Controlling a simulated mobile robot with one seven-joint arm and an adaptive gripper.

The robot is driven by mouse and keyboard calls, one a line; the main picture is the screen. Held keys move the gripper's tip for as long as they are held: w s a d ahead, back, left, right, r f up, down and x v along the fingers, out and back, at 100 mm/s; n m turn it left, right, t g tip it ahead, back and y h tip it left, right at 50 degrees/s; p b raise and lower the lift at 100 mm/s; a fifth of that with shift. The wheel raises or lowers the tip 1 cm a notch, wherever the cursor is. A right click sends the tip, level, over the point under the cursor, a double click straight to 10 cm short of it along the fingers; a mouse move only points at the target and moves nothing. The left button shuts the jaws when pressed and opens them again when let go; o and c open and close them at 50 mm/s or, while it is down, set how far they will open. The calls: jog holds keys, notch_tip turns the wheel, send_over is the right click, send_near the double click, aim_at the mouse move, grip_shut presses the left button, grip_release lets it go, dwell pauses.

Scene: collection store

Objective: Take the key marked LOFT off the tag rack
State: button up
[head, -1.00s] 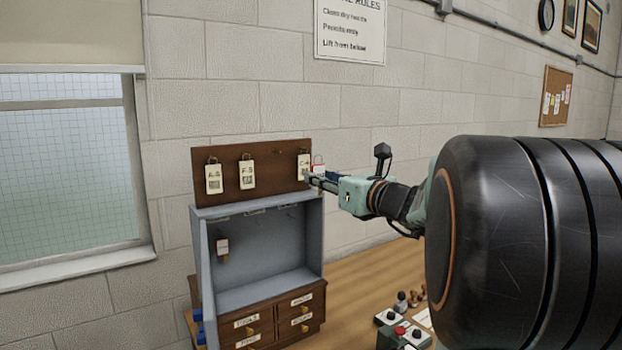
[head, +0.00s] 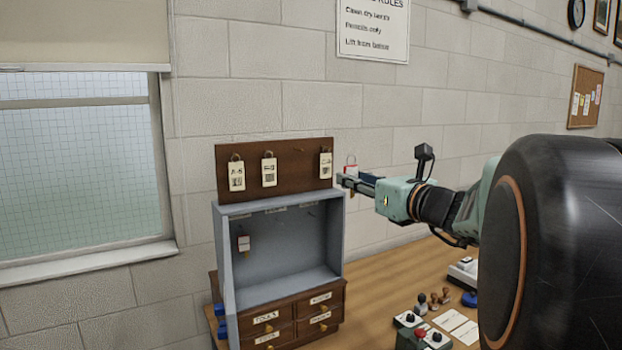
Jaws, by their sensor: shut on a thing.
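The tag rack (head: 285,180) is a brown board above a grey open-front cabinet (head: 222,248). Three cream tags hang on it: one at left (head: 237,176), one in the middle (head: 269,172) and one at the right end (head: 326,165). A hook (head: 298,150) between the last two looks empty. My gripper (head: 346,179) is just right of the board's right edge, shut on a small red-and-white tag (head: 351,168) with a ring on top. This tag's writing is too small to read, so I cannot tell whether it says LOFT.
Labelled drawers (head: 268,321) are below. Stamps (head: 434,300), a control box (head: 410,320) and cards (head: 458,327) lie on the wooden bench (head: 380,285). A window (head: 80,165) is at left.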

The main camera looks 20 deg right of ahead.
jog(key=v, duration=0.6)
dwell(0.3)
jog(key=shift+r, duration=0.1)
